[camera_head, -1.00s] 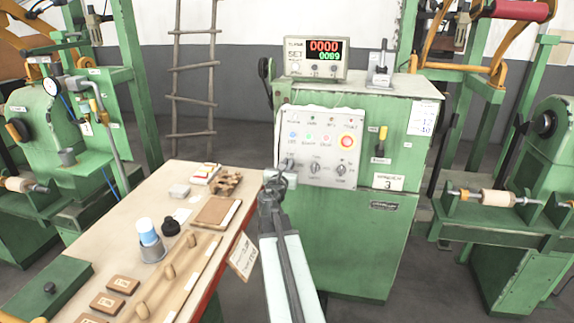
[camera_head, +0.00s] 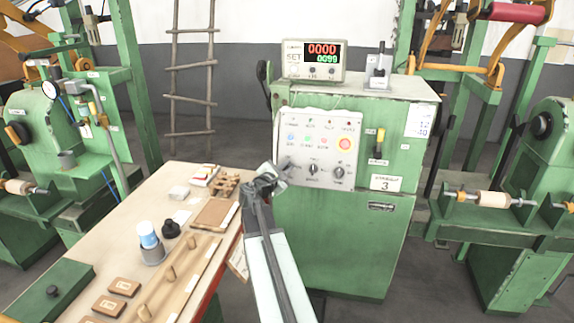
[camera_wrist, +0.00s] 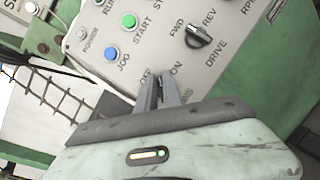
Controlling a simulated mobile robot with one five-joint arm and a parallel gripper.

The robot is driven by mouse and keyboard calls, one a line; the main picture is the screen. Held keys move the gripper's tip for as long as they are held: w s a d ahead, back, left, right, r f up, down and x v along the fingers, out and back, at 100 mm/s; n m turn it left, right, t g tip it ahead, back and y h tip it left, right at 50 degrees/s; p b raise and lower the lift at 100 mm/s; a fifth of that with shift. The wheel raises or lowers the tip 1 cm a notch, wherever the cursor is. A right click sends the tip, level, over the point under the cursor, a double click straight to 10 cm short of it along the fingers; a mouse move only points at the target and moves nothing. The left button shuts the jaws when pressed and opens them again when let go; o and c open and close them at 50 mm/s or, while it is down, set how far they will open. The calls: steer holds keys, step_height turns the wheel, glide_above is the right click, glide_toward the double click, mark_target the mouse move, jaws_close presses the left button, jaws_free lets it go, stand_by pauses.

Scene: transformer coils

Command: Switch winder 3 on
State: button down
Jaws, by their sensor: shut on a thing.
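Winder 3 is the green cabinet (camera_head: 350,235) with the number plate 3 (camera_head: 386,183). Its grey control panel (camera_head: 318,150) has coloured buttons above a row of knobs. My gripper (camera_head: 274,178) is at the panel's lower left, jaws shut on the mains switch. The wrist view shows the jaws (camera_wrist: 160,92) between the OFF and ON lettering. The switch knob is hidden behind them, so its position cannot be told. The drive knob (camera_wrist: 199,36), blue jog button (camera_wrist: 111,54) and green start button (camera_wrist: 129,20) are clear of the jaws.
A counter display (camera_head: 314,60) on the cabinet is lit with red and green digits. A wooden bench (camera_head: 185,208) with blocks, a cup and boards stands left of my arm. Other green machines stand at both sides.

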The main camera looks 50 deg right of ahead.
steer(key=m+g+p, duration=0.1)
steer(key=m, duration=0.2)
steer(key=m+g+y+p, duration=0.1)
steer(key=m+p, duration=0.1)
steer(key=m, duration=0.1)
steer(key=shift+s+a+f+m+g+y+p, duration=0.1)
steer(key=shift+m+g+y+p, duration=0.3)
steer(key=shift+m, duration=0.55)
steer(key=shift+s+f+m+g+y+p, duration=0.1)
steer(key=shift+m+y+p, duration=0.1)
steer(key=shift+m+p, duration=0.6)
steer(key=shift+f+m, duration=0.1)
steer(key=shift+m, duration=0.15)
steer(key=c, duration=1.5)
jaws_free()
steer(key=shift+a, duration=0.1)
steer(key=w+p+v, duration=0.1)
steer(key=p+v, duration=0.1)
steer(key=v, duration=0.5)
steer(key=shift+s+a, duration=0.3)
steer(key=shift+s, duration=0.2)
